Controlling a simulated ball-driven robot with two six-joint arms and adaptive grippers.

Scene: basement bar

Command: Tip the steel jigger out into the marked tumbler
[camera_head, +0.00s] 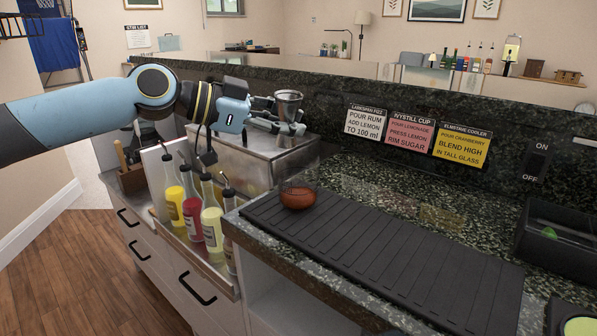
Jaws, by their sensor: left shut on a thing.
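The steel jigger (288,103) is upright in my left gripper (283,126), which is shut on it above the steel box behind the bottles. The jigger's contents cannot be seen. A low reddish-brown round shape (297,197) is at the left end of the black ribbed mat (400,253), to the right of and below the jigger. A faint clear outline seems to rise around it, like a tumbler holding a dark drink. I cannot make out a mark on it. My right gripper is not in view.
Several pourer bottles (211,222) stand in a rack left of the mat. The steel box (245,163) is behind them. A black caddy (555,246) stands at the right. Recipe cards (410,132) hang on the raised back wall. Most of the mat is clear.

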